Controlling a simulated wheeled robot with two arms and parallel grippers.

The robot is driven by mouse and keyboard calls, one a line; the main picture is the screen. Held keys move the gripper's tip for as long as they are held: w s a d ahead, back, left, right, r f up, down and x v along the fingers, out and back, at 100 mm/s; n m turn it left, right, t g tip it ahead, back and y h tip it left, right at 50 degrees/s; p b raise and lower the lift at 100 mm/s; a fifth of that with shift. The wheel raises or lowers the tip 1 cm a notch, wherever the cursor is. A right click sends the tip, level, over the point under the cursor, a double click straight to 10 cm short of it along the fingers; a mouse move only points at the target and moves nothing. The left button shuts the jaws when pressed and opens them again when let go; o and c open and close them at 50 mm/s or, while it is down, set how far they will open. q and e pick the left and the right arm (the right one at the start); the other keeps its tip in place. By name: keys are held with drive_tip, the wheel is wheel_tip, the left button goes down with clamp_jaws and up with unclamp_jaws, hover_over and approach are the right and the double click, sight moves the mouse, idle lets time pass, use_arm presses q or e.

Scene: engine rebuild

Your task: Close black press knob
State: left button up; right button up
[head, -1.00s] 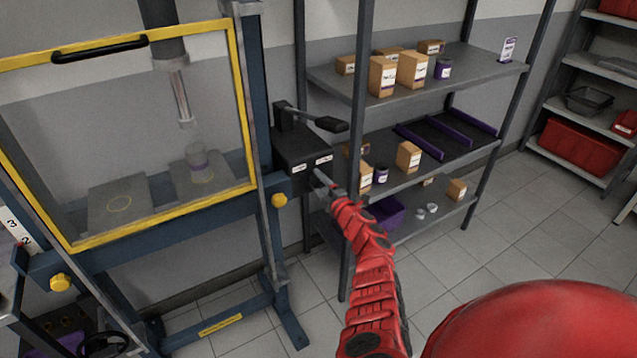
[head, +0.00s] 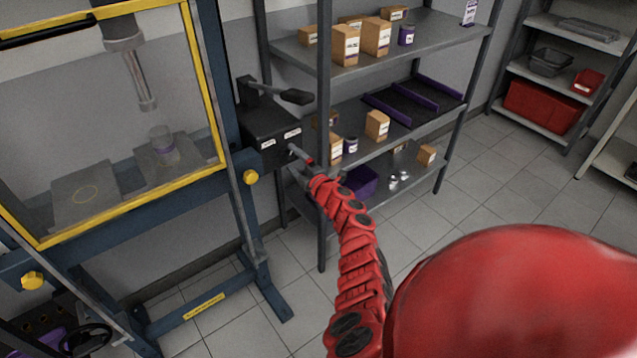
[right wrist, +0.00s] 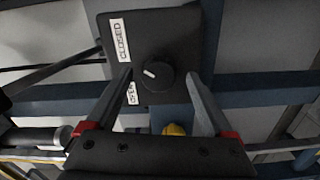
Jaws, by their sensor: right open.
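The black press knob (right wrist: 158,80) is round with a white pointer mark, on the face of a black control box (right wrist: 180,35) in the right wrist view. A CLOSED label (right wrist: 120,40) and an OPEN label (right wrist: 131,93) sit left of it. The mark points left and slightly up, between the labels. My right gripper (right wrist: 158,73) is open, with one finger on each side of the knob; I cannot tell whether they touch it. In the head view, the right gripper (head: 297,153) is at the front of the control box (head: 262,126), where I cannot make out the knob. My left gripper is not in view.
The blue press frame (head: 228,130) with a yellow-edged clear guard (head: 216,120) stands left of the box. A black lever (head: 294,97) sticks out above the box. A grey shelf rack (head: 323,110) with cartons stands close on the right. Floor (head: 440,240) is clear further right.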

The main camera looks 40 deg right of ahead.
drive_tip(key=s+b, duration=0.1)
drive_tip(key=s, duration=1.4)
drive_tip(key=shift+a+b, duration=0.15)
drive_tip(key=shift+b, duration=0.2)
